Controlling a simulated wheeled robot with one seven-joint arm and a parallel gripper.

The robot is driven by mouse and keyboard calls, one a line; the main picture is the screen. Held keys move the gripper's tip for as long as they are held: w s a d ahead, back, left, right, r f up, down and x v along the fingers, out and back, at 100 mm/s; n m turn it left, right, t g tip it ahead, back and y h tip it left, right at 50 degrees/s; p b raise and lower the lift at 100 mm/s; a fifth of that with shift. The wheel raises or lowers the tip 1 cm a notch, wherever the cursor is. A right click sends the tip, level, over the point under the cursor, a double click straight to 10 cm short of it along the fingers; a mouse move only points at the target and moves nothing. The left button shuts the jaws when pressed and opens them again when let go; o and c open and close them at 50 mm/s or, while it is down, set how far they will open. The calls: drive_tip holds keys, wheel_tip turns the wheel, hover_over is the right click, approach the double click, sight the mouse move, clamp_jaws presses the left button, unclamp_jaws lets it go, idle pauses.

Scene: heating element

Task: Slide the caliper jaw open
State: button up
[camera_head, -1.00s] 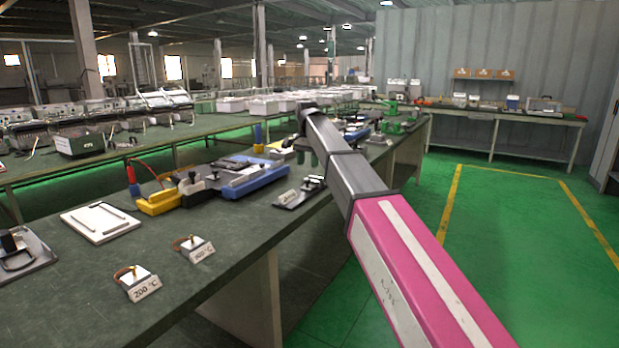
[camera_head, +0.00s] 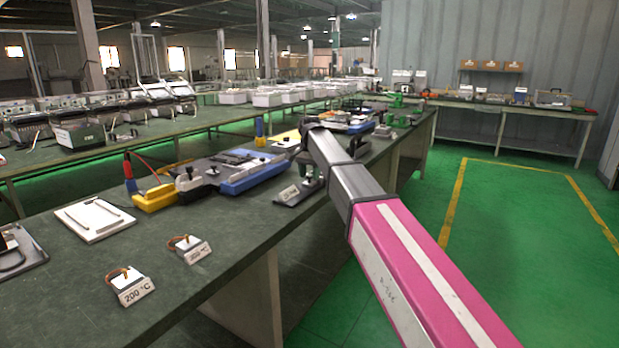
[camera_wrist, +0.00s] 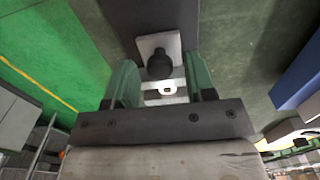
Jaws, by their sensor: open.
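A dark flat base (camera_head: 288,196) with a labelled plate lies near the right edge of the bench. I take it for the caliper, but its jaw is too small to make out. In the wrist view, a round black knob (camera_wrist: 160,65) stands on a pale square block (camera_wrist: 147,43) over the dark base (camera_wrist: 152,14). My gripper (camera_wrist: 162,80) is open, its two green fingers on either side of the knob's line. I cannot tell whether they touch it. In the head view, my gripper (camera_head: 311,172) is low over the base, partly hidden by my arm.
Left of it on the bench stand a blue tray device (camera_head: 255,178), a yellow block (camera_head: 155,198) and a white board (camera_head: 93,219). Two small labelled plates, one reading 200 °C (camera_head: 130,286), sit in front. Green floor (camera_head: 490,260) is open on the right.

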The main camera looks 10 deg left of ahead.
sight(302, 190)
drive_tip(key=shift+f, duration=0.7)
clamp_jaws()
drive_tip(key=s, duration=0.1)
drive_tip(key=s+a, duration=0.1)
drive_tip(key=s, duration=0.2)
drive_tip(key=shift+s+a, duration=0.35)
drive_tip(key=shift+a, duration=0.05)
unclamp_jaws()
drive_tip(key=shift+r, duration=0.1)
